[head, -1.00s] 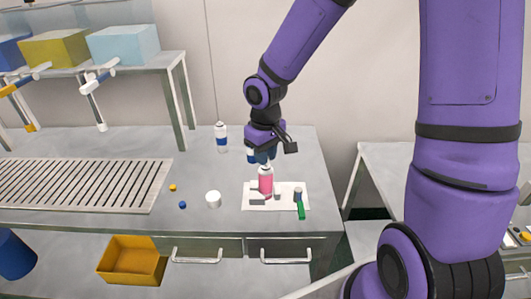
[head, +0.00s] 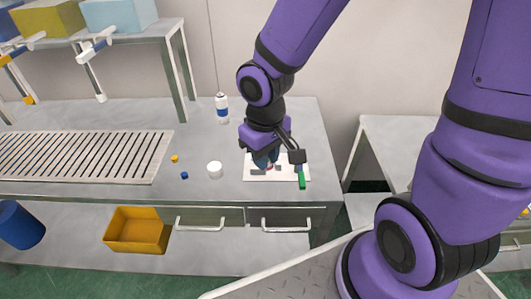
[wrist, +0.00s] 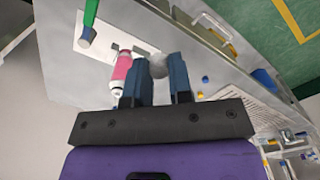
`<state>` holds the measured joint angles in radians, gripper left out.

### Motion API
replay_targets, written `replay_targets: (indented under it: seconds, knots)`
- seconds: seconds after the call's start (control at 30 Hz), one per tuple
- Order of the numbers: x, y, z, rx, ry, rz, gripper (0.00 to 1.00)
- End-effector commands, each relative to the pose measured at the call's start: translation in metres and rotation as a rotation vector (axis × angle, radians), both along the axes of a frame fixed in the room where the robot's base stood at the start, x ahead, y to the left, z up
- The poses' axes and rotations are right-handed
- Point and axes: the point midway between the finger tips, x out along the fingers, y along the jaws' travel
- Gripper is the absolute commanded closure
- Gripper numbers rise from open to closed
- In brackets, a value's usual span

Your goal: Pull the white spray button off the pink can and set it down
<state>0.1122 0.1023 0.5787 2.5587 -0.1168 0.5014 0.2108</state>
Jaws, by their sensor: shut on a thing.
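The pink can (wrist: 121,68) stands on a white mat (head: 288,177). In the wrist view it is just left of my gripper's fingers, with its pale top toward the camera. In the head view my gripper (head: 265,160) hides nearly all of it. My gripper (wrist: 160,70) is shut on the white spray button; a pale grey rounded shape shows between the fingertips in the wrist view, but I cannot clearly separate the button from what lies behind. The fingers are beside the can, not around its body.
A white round cap (head: 214,170), a blue cube (head: 184,175) and a yellow piece (head: 175,158) lie left of the mat. A green-handled tool (head: 301,180) is at its right. A white-and-blue bottle (head: 222,108) stands behind. A slatted conveyor (head: 80,157) fills the left.

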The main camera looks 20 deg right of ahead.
Motion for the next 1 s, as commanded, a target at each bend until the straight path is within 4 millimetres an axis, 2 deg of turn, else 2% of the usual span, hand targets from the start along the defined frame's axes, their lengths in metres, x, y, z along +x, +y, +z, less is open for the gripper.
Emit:
replay_targets:
  seconds: [0.47,1.0]
  knots:
    - [0.000,0.000,0.000,0.000,0.000,0.000,1.00]
    - [0.001,0.000,0.017,-0.002,-0.002,-0.001,1.00]
